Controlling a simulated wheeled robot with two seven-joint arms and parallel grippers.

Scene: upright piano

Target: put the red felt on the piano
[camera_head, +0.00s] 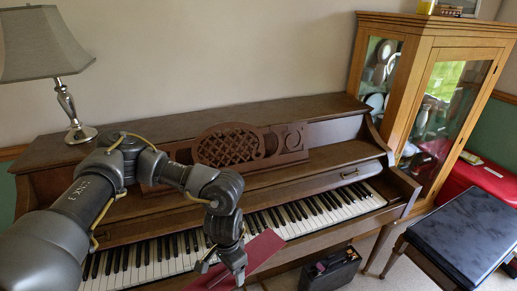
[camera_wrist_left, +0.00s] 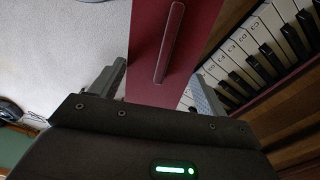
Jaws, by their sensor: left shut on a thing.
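The red felt (camera_head: 262,248) is a flat dark-red strip. My left gripper (camera_head: 222,265) is shut on it in front of the piano keys (camera_head: 160,258). In the head view the felt slants up to the right, overlapping the front of the keyboard. In the left wrist view the felt (camera_wrist_left: 150,50) runs between the two fingers of my left gripper (camera_wrist_left: 160,85), with a raised narrow bar along its middle. The brown upright piano (camera_head: 130,230) stands against the wall with its keyboard uncovered. My right gripper is not in view.
A lamp (camera_head: 70,105) stands on the piano's left top. A carved music stand (camera_head: 230,147) rises behind the keys. A glass cabinet (camera_head: 425,95) and dark bench (camera_head: 465,235) are at right. A black case (camera_head: 330,270) lies below the keyboard.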

